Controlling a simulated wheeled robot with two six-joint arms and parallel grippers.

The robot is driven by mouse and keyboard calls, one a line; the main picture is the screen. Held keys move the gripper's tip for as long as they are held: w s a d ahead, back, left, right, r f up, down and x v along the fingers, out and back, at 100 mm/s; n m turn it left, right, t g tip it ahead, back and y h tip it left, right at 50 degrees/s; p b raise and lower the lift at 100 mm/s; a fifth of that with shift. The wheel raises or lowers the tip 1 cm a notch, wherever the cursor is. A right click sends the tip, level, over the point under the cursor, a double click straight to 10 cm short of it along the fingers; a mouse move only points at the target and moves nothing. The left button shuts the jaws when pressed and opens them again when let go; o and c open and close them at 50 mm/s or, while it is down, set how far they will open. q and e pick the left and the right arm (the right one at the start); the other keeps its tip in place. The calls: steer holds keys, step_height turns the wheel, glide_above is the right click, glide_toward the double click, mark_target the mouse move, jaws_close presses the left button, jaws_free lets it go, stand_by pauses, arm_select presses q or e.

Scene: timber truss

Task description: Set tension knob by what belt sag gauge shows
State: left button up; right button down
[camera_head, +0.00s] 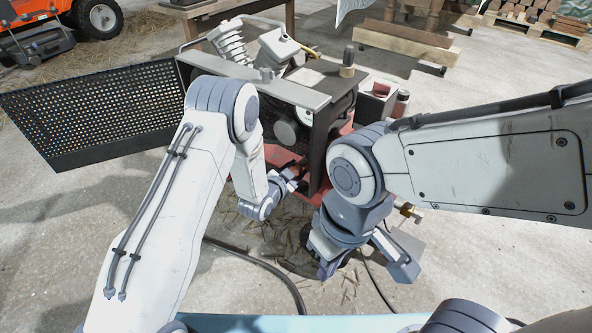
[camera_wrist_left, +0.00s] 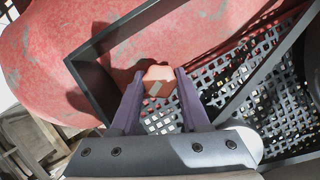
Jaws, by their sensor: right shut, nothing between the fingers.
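The tension knob (camera_wrist_left: 157,80) appears to be the reddish-orange, hexagonal piece with a pale mark in the left wrist view. My left gripper (camera_wrist_left: 158,76) has one finger on each side of it, and both appear to touch it. In the head view my left gripper (camera_head: 291,180) is low at the front of the machine (camera_head: 320,108), and the knob is hidden there. My right gripper (camera_head: 398,262) is shut and empty, in front of the machine and to the right. I cannot make out the belt sag gauge or its reading.
A black mesh panel (camera_head: 95,110) stands out from the machine's left side. In the left wrist view, a dark frame with mesh (camera_wrist_left: 230,85) and a worn red surface (camera_wrist_left: 220,25) surround the knob. A dark cable (camera_head: 265,266) crosses the straw-strewn floor.

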arm_select(q)
jaws_close()
steer(key=shift+a+r+n+g+h+p, duration=0.1)
steer(key=shift+n+g+h+p, duration=0.25)
steer(key=shift+n+p, duration=0.45)
steer(key=shift+a+n+g+h+p, duration=0.1)
steer(key=shift+n+g+h+p, duration=0.45)
steer(key=shift+n+p, duration=0.6)
steer(key=shift+n+g+h+p, duration=0.4)
steer(key=shift+n+h+p, duration=0.4)
steer(key=shift+n, duration=0.25)
steer(key=shift+f+n+g+h+p, duration=0.25)
steer(key=shift+n+h, duration=0.35)
steer(key=shift+n, duration=0.4)
